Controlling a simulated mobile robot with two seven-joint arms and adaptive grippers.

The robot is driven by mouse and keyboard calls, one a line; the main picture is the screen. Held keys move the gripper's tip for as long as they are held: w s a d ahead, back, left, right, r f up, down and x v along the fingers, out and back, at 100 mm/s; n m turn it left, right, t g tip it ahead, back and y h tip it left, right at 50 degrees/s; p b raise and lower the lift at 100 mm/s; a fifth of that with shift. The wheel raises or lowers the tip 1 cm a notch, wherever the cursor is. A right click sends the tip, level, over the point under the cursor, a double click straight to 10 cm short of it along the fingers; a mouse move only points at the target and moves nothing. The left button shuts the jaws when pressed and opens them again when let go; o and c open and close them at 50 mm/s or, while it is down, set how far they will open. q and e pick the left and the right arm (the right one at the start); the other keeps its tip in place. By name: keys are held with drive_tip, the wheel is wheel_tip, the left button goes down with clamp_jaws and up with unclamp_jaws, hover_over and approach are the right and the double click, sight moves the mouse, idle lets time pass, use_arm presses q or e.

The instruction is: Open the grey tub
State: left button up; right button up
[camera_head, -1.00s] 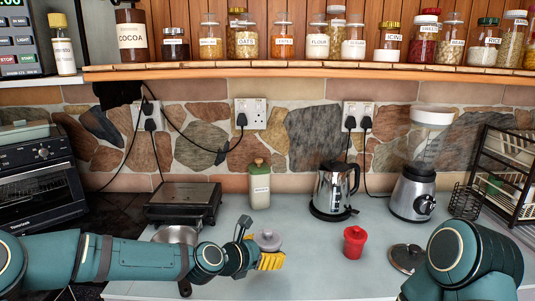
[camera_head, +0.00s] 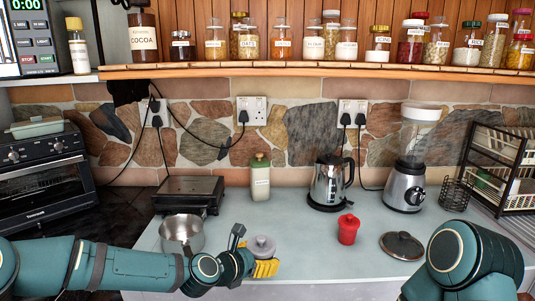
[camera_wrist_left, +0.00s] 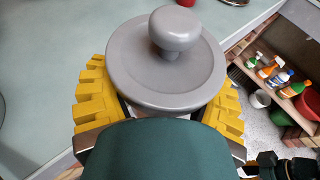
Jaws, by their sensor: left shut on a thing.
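The grey tub (camera_head: 262,245) is near the counter's front edge, right of the steel pan in the head view. Its grey round lid with a knob is on top and fills the middle of the left wrist view (camera_wrist_left: 166,62). My left gripper (camera_head: 266,268) is shut on the tub, its yellow fingers on either side below the lid rim. The tub's body is mostly hidden by the lid, fingers and wrist; I cannot tell whether it touches the counter. My right arm shows at the lower right, but its gripper is out of view.
A red tub (camera_head: 348,229) and a glass pan lid (camera_head: 402,245) lie to the right. The steel pan (camera_head: 182,233) is left, close to my left arm. A kettle (camera_head: 328,183), blender (camera_head: 406,175) and green-topped jar (camera_head: 260,177) stand behind. Counter between is clear.

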use_arm(q)
drive_tip(key=s+a+f+n+t+y, duration=0.1)
drive_tip(key=s+a+f+n+y, duration=0.3)
drive_tip(key=a+f, duration=0.2)
drive_tip(key=s+a+f+n+t+y, duration=0.2)
drive_tip(key=s+a+f+n+y, duration=0.1)
drive_tip(key=a, duration=0.7)
wheel_tip(320, 180, down, 3)
drive_tip(key=shift+s+a+n+y, duration=0.15)
drive_tip(key=shift+s+n+y, duration=0.25)
drive_tip(key=shift+n+y, duration=0.5)
drive_tip(key=s+d+f+m+g+h, duration=0.2)
drive_tip(key=d+m+h, duration=0.6)
drive_tip(key=d, duration=0.6)
drive_tip(key=shift+m+g+h, duration=0.3)
drive_tip(key=shift+g, duration=0.2)
drive_tip(key=shift+s+f, duration=0.1)
drive_tip(key=shift+f, duration=0.1)
